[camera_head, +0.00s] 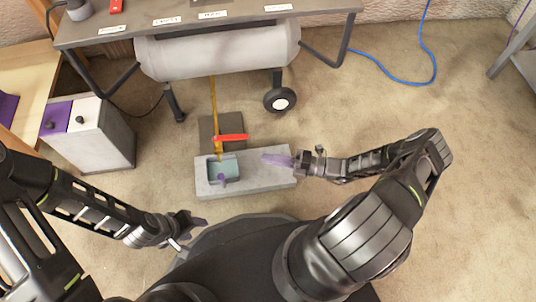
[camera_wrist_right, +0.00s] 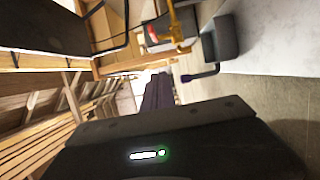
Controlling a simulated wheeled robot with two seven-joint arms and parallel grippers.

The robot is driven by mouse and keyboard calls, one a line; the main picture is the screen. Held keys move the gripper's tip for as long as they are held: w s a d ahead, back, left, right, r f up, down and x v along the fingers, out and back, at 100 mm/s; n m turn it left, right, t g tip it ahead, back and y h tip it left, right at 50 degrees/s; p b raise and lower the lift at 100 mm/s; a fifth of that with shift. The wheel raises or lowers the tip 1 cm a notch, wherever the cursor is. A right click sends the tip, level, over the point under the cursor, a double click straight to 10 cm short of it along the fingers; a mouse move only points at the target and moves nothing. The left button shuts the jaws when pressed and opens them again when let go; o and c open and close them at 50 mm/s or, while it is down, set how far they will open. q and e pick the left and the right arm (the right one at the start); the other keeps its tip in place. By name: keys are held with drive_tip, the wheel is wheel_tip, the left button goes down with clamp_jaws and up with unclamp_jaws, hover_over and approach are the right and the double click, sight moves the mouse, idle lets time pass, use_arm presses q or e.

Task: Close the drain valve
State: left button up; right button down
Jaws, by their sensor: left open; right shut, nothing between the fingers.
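The drain valve's red lever (camera_head: 231,137) sits low on a brass pipe (camera_head: 213,100) that hangs from the grey tank (camera_head: 218,52). The lever points right, across the pipe. The brass pipe (camera_wrist_right: 180,32) and a bit of the red lever (camera_wrist_right: 152,35) also show at the top of the right wrist view. My right gripper (camera_head: 277,160) is shut and empty, to the right of and nearer than the lever, apart from it. Its purple fingers (camera_wrist_right: 158,92) show in the wrist view. My left gripper (camera_head: 192,222) is open and empty, front left of the pale block.
A pale block (camera_head: 255,170) under the pipe holds a blue-grey cup (camera_head: 213,172) with a purple handle (camera_head: 223,181). A white and purple cabinet (camera_head: 100,140) stands left. A wheel (camera_head: 280,99) and the bench (camera_head: 240,12) are behind. Carpet is clear at right.

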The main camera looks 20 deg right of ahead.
sight(230, 137)
use_arm(q)
drive_tip(key=f+b, duration=0.3)
drive_tip(key=shift+w+f, duration=0.3)
use_arm(e)
drive_tip(key=w+a, duration=0.5)
drive_tip(key=w, duration=0.3)
drive_tip(key=shift+w+a, duration=0.2)
drive_tip(key=shift+a, duration=0.1)
